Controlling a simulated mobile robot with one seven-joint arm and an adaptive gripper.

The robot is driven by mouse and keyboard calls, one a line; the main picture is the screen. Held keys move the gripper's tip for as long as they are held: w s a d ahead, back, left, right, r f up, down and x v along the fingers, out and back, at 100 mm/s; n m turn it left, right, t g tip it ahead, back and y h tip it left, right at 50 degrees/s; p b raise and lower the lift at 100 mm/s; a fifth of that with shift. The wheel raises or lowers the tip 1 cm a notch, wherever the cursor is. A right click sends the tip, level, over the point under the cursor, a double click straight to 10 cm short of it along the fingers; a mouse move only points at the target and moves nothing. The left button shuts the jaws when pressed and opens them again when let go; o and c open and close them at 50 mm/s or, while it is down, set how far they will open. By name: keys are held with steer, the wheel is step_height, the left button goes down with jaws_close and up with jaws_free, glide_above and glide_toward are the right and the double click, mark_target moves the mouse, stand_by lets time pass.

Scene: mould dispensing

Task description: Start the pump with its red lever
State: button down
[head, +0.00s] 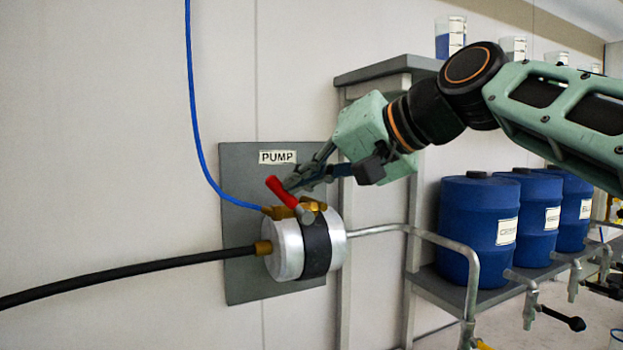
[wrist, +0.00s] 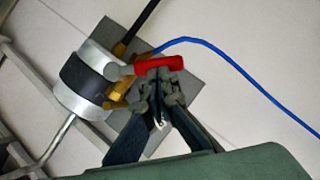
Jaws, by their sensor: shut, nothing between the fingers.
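The pump (head: 287,252) is a silver cylinder with a dark band, mounted on a grey wall plate (head: 240,180) under a label reading PUMP. Its red lever (head: 281,192) sits on top by the brass fittings and tilts up to the left in the head view. My gripper (head: 290,184) is shut and empty, with its fingertips right beside the lever. In the wrist view the red lever (wrist: 158,64) lies across, just beyond the fingertips (wrist: 155,78). I cannot tell whether the fingertips touch it. The pump body (wrist: 85,80) is to the left there.
A blue hose (head: 192,90) and a black hose (head: 130,268) run to the pump. A metal pipe (head: 425,234) leads right from it. A shelf rack (head: 380,74) with several blue drums (head: 480,225) stands to the right. The wall left of the pump is bare.

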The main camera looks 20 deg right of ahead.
mark_target(284, 193)
steer(key=a+f+n+h+b, duration=0.1)
steer(key=a+n+h, duration=0.1)
steer(key=shift+a+f+n+h+b, duration=0.25)
steer(key=shift+f+n+h+b, duration=0.05)
steer(key=shift+f+h+b, duration=0.1)
steer(key=shift+a+f+n+g+h+b, duration=0.3)
steer(key=shift+a+f+n+h+b, duration=0.6)
steer(key=shift+h, duration=0.4)
steer(key=shift+d, duration=0.15)
steer(key=shift+r, duration=0.1)
